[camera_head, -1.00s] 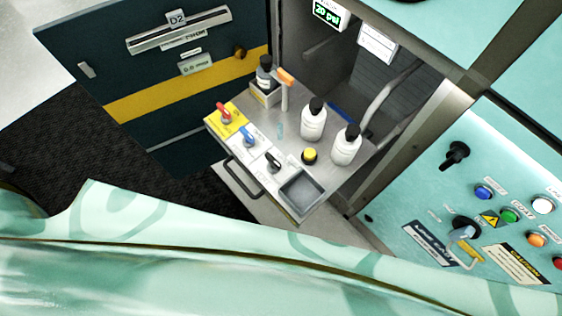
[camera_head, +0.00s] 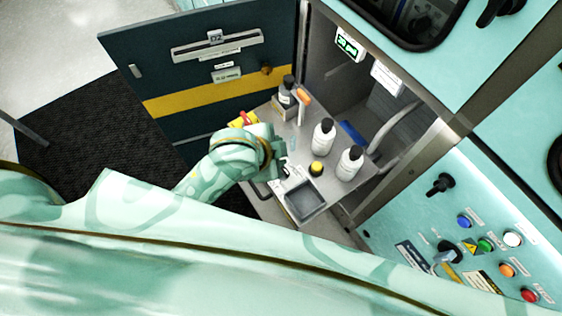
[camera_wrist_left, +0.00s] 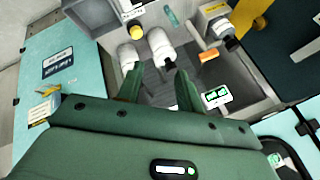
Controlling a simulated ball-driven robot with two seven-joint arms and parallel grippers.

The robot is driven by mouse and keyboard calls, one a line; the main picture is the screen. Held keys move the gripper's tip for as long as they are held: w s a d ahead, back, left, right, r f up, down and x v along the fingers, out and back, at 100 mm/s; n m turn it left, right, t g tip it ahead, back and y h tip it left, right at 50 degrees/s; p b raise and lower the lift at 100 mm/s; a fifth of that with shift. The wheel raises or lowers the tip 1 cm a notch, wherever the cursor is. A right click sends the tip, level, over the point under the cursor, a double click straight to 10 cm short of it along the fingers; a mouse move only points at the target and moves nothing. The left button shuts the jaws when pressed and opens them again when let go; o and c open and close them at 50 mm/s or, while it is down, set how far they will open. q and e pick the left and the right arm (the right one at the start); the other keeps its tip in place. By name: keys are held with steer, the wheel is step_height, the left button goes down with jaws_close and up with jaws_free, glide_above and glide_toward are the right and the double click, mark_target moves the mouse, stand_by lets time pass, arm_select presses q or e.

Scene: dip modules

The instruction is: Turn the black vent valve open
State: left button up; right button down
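The black vent valve (camera_head: 282,170) is on the grey pull-out shelf (camera_head: 270,205), at the front edge beside the square recess. Only a small part of it shows past my left gripper, and its handle angle cannot be told. My left gripper (camera_head: 268,148) is over the row of valves in the head view, covering the blue one. A piece of the red valve on its yellow plate (camera_head: 243,119) shows behind it. In the left wrist view the fingers (camera_wrist_left: 158,92) are apart with nothing between them. My right gripper is not in view.
Two white bottles (camera_head: 323,138), a yellow knob (camera_head: 316,168), a dark-capped bottle (camera_head: 288,90) and an orange-topped post (camera_head: 304,97) stand on the shelf. The open dark door (camera_head: 215,75) is behind left. A control panel (camera_head: 430,205) is at right.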

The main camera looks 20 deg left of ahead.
arm_select(q)
steer(key=w+d+r+m+g+h, duration=0.1)
steer(key=d+r+m+g+h, duration=0.1)
steer(key=d+m, duration=0.55)
steer(key=m+g+y, duration=0.4)
steer(key=m+g, duration=0.1)
glide_above(283, 171)
steer(key=w, duration=0.1)
step_height(283, 171, down, 6)
steer(key=r, duration=0.1)
steer(key=f+b, duration=0.3)
steer(key=f, duration=0.5)
steer(key=f+b, duration=0.3)
steer(key=f, duration=0.4)
steer(key=shift+w+a+f, duration=0.1)
steer(key=shift+a+f, duration=0.1)
steer(key=shift+f, duration=0.2)
jaws_close()
